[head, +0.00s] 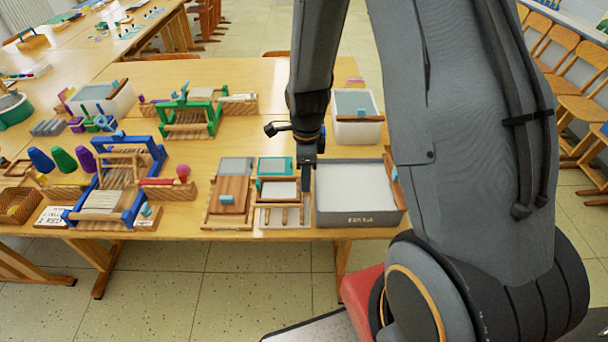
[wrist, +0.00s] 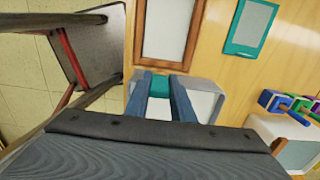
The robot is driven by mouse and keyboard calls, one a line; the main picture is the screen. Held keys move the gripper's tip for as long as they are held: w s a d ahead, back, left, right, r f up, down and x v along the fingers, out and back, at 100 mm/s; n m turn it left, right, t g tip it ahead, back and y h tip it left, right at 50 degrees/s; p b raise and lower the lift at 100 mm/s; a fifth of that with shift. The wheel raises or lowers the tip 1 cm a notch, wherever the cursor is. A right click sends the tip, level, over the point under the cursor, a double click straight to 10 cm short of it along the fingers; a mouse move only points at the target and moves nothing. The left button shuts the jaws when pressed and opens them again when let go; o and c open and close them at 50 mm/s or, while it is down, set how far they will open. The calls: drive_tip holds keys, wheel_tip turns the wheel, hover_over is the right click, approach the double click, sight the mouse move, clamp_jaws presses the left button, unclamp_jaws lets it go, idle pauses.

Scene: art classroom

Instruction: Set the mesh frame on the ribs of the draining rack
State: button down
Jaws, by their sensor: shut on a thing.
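The mesh frame (head: 281,188) has a brown wooden rim and a pale mesh. In the wrist view it (wrist: 168,28) extends beyond my fingertips. My gripper (head: 307,184) is at its right side in the head view. In the wrist view my gripper (wrist: 160,88) is shut on a teal tab at the frame's edge. The draining rack (head: 283,217) shows its wooden ribs in front of and below the frame. The frame appears over the rack's rear part. I cannot tell whether it touches the ribs.
A grey vat (head: 357,217) with white contents stands just right of my gripper. A wooden board (head: 230,195) with a blue knob lies left of the rack. A teal-rimmed frame (head: 275,166) lies behind. Looms and tools crowd the left; the table's front edge is close.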

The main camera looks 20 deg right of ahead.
sight(305, 194)
drive_tip(key=shift+f+b, duration=1.25)
drive_tip(key=shift+f, duration=0.55)
drive_tip(key=shift+r, duration=0.1)
drive_tip(key=shift+f, duration=1.65)
idle(2.3)
idle(0.3)
drive_tip(key=c, duration=1.5)
unclamp_jaws()
drive_tip(key=shift+o, duration=0.2)
drive_tip(key=shift+r, duration=0.15)
drive_tip(key=shift+r+b, duration=0.8)
drive_tip(key=shift+r, duration=2.95)
